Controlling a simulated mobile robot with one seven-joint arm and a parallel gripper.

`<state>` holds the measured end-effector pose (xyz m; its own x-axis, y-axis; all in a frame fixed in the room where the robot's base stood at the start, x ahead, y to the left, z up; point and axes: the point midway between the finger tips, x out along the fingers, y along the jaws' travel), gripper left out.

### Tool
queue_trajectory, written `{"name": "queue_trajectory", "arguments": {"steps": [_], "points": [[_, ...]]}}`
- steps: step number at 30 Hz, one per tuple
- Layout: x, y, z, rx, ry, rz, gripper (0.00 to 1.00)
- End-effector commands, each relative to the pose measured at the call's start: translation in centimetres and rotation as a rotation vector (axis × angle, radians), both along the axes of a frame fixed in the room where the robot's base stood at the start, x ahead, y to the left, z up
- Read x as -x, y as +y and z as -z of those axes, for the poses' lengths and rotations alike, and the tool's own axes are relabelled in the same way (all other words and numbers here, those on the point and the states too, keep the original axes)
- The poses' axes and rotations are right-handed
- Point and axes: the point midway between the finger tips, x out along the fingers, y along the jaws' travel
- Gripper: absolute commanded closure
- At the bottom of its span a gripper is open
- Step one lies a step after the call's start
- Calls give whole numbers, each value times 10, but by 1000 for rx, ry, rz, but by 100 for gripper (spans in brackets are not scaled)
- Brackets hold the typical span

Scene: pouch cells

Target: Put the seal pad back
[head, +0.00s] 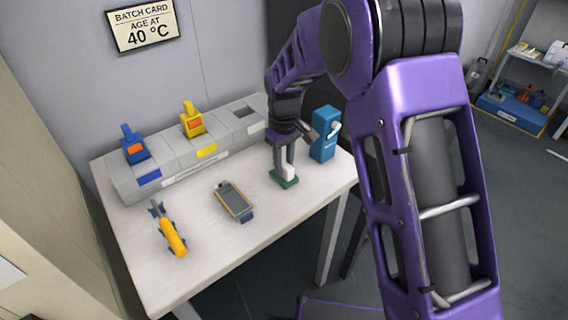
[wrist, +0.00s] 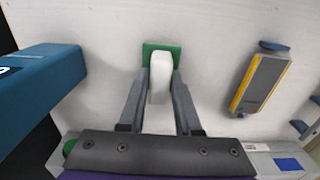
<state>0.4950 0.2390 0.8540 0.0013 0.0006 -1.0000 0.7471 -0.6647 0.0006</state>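A small block with a green base and a white upright grip, which I take to be the seal pad (head: 284,181), is at the right part of the white table, below my gripper (head: 284,162). In the wrist view the green base (wrist: 174,49) shows behind the white grip. There my gripper's fingertips (wrist: 161,76) lie against both sides of the white grip, with no clear gap. I cannot tell whether the green base touches the table.
A long grey bench unit (head: 222,148) at the back carries a blue clamp (head: 134,150) and a yellow clamp (head: 193,122). A teal block (head: 322,135) stands close right of my gripper. A handheld device (head: 233,200) and a yellow-handled tool (head: 172,238) lie left. The front table (head: 215,248) is clear.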

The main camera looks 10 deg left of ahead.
Motion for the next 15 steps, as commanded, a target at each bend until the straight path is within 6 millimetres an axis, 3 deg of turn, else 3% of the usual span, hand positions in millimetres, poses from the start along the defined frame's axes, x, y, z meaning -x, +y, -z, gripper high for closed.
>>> {"name": "queue_trajectory", "arguments": {"steps": [1,4,15], "points": [[0,0,0,0,0,0,57],[0,0,0,1,1,0,41],[0,0,-7,-1,-1,0,41]]}}
